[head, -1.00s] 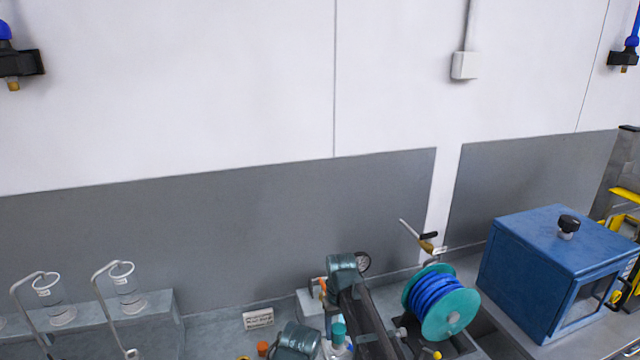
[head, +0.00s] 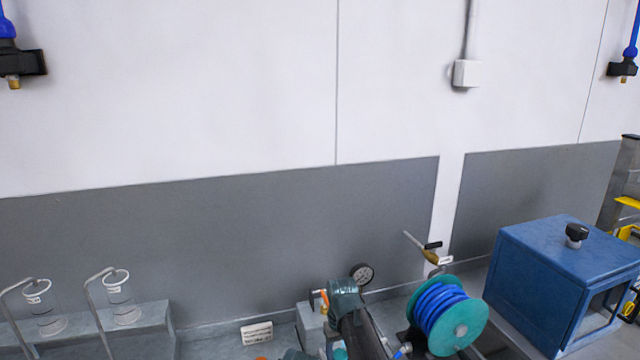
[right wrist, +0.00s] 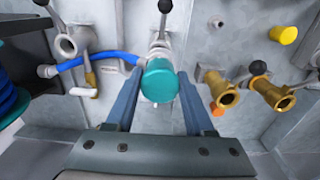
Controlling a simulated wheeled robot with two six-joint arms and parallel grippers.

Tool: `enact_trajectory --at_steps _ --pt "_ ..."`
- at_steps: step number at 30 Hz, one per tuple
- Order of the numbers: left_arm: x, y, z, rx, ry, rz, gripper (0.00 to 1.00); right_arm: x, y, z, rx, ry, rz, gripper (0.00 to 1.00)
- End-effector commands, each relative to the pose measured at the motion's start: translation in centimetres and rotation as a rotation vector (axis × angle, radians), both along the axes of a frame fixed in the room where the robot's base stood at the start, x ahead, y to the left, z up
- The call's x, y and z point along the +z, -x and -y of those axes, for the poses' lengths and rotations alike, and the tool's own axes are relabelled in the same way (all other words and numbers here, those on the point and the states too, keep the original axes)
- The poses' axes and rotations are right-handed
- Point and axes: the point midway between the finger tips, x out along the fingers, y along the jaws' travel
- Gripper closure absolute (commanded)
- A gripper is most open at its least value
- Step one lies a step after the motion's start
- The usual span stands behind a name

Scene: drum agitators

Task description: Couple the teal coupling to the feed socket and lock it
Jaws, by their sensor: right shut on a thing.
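The teal coupling (right wrist: 160,82) is in the middle of the right wrist view, its round end facing the camera. My right gripper (right wrist: 158,92) is shut on it, one blue-grey finger on each side. Right behind the coupling is a grey metal fitting (right wrist: 159,50) with a black-knobbed lever (right wrist: 165,8) pointing up. The coupling covers most of this fitting, so I cannot tell whether it is the feed socket or whether the two are joined. A blue hose (right wrist: 105,57) runs from the left to behind the coupling. My left gripper is not in view.
Brass fittings (right wrist: 226,96) and a yellow cap (right wrist: 284,34) are right of the coupling. A grey ring-ended fitting (right wrist: 67,45) is at left. In the head view, a teal reel (head: 458,333) with blue hose stands beside a blue cabinet (head: 550,275). Glass cups (head: 118,292) stand at left.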

Motion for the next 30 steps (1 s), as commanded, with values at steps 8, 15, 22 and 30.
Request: enact_trajectory --at_steps 8,15,22,30 --pt "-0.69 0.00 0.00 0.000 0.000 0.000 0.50 -0.70 0.03 -0.03 0.000 0.000 0.000 1.00" --pt "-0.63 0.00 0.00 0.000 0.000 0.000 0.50 -0.63 0.03 -0.03 0.000 0.000 0.000 1.00" --pt "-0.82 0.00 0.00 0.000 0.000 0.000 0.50 -0.81 0.02 0.00 0.000 0.000 0.000 1.00" --pt "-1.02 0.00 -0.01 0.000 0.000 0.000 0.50 -1.01 0.03 0.00 0.000 0.000 0.000 1.00"
